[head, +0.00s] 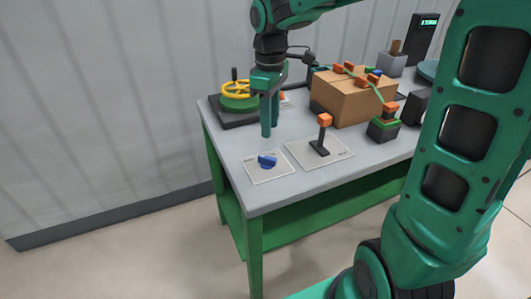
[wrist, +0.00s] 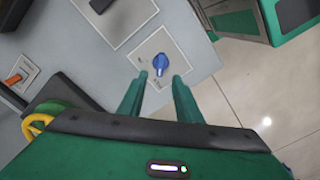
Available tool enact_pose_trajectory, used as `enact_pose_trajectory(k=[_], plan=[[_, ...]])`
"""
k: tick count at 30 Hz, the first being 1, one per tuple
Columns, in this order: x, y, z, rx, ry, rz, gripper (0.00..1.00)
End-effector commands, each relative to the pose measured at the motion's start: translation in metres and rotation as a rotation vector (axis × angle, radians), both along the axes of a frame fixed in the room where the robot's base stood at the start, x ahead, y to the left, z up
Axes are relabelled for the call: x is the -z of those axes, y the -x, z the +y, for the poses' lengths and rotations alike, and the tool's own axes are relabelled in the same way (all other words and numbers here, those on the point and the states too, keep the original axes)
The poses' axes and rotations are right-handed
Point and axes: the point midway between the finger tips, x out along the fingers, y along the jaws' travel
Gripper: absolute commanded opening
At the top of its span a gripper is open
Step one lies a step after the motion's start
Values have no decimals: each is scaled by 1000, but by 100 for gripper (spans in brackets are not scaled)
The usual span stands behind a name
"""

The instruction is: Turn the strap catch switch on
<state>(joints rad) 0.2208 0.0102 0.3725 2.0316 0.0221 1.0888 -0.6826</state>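A blue turning knob (head: 267,161) sits on a pale square plate (head: 258,176) at the table's near left corner. It also shows in the wrist view (wrist: 160,62), just beyond my fingertips. An orange-tipped lever (head: 324,121) stands on a larger plate to its right. A small orange switch (wrist: 14,78) on a white plate shows at the wrist view's left edge. The plate labels are too small to read, so I cannot tell which is the strap catch switch. My gripper (head: 270,133) is open and empty, pointing down above the table behind the blue knob.
A cardboard box (head: 350,103) with a green strap and orange pieces stands behind the lever. A yellow handwheel (head: 238,90) is on the left, a green-and-black block (head: 382,128) on the right. The table's front edge (head: 300,196) is close to the knob.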

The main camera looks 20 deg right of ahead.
Motion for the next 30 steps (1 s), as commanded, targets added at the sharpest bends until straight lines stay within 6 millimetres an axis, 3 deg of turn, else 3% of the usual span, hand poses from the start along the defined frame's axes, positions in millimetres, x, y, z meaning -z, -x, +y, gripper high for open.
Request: enact_pose_trajectory(k=[8,21,30], plan=[[21,-3,6,-28,-6,4,31],[93,-2,6,-25,-5,4,31],[108,-3,6,-24,-4,0,31]])
